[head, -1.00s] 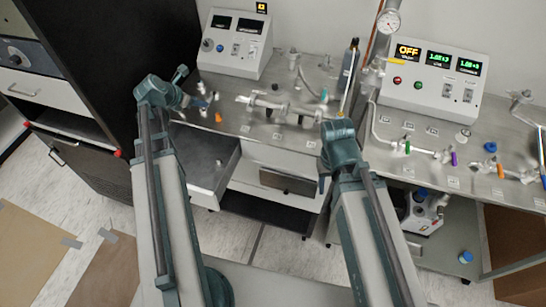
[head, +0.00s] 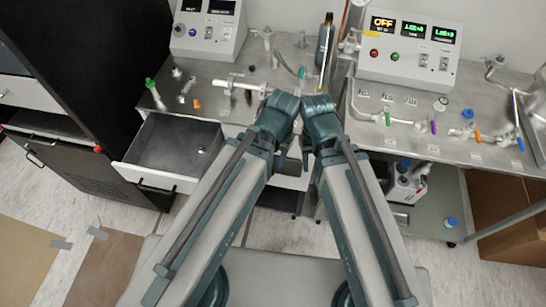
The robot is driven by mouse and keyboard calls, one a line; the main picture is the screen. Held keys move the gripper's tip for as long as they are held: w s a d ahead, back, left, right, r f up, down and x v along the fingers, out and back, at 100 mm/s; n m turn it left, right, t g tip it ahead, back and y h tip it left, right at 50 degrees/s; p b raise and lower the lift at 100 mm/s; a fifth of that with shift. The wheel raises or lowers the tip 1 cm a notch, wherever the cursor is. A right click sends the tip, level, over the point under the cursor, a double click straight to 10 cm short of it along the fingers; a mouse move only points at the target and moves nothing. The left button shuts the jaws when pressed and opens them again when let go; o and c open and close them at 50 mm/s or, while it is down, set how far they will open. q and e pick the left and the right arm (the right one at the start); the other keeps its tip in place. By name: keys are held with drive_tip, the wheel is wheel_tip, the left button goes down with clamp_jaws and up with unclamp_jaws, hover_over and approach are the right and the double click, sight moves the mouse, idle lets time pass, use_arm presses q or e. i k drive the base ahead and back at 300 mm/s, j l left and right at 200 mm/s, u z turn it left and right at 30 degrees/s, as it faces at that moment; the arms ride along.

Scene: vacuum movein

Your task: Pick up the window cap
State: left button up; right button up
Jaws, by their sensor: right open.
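I cannot tell for sure which small part is the window cap. A blue cap (head: 468,113) lies on the right steel bench, and a white-topped round piece (head: 441,104) stands to its left. My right gripper (head: 306,160) hangs below its wrist at the middle, in front of the gap between the benches. It is open and holds nothing that I can see. My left gripper (head: 281,160) is close beside it, mostly hidden behind its own arm. Both are well apart from the blue cap.
An open, nearly empty drawer (head: 165,150) juts out at the left. A glass manifold with coloured valves (head: 420,125) runs along the right bench. Control boxes (head: 410,45) stand behind. A dark bottle (head: 325,40) stands at the back centre. A pump (head: 405,185) sits below.

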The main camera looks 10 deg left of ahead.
sight(176, 72)
drive_tip(key=j+z, duration=0.2)
drive_tip(key=j, duration=0.3)
drive_tip(key=j+z, duration=0.2)
drive_tip(key=j, duration=0.3)
drive_tip(key=k+j+z, duration=0.2)
drive_tip(key=j, duration=0.25)
